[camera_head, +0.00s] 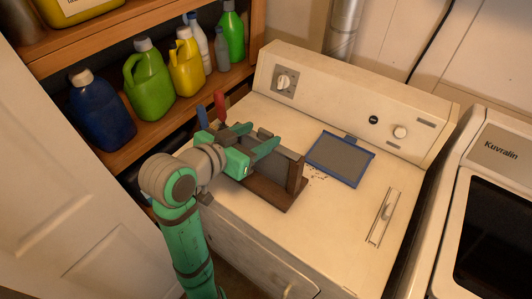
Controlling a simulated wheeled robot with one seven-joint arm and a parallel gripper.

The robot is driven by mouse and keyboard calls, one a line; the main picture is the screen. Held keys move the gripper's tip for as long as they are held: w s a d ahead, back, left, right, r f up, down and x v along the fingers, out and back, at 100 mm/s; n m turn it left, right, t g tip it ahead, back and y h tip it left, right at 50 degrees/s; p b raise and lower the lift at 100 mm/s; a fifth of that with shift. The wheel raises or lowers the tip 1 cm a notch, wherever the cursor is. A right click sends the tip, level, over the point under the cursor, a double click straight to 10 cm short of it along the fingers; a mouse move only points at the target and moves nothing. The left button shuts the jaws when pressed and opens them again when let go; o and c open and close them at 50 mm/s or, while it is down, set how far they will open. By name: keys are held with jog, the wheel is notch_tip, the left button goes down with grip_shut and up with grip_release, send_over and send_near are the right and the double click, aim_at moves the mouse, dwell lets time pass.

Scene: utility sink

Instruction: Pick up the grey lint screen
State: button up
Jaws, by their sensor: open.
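My gripper (254,139) is open, with its two teal fingers above and beside a dark wooden rack (297,178) on the dryer top. A flat grey panel (277,167) stands upright in the rack, partly hidden by my gripper; I cannot tell whether the fingers touch it. It may be the grey lint screen. A blue-framed screen (341,159) with grey mesh and a small tab lies flat on the dryer, right of the rack and apart from my gripper. Red (219,106) and blue (203,117) upright pieces show behind my gripper; their lower parts are hidden.
The white dryer (335,234) has a long narrow slot plate (384,217) at right and a raised control panel (350,110) behind. Dark crumbs lie near the blue-framed screen. A shelf with several bottles stands at left.

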jog(key=x, duration=0.7)
jog(key=shift+s+d+f, duration=0.15)
jog(key=shift+d+f, duration=0.05)
grip_shut()
jog(key=shift+r, duration=0.1)
notch_tip(320, 180, up, 18)
dwell(1.1)
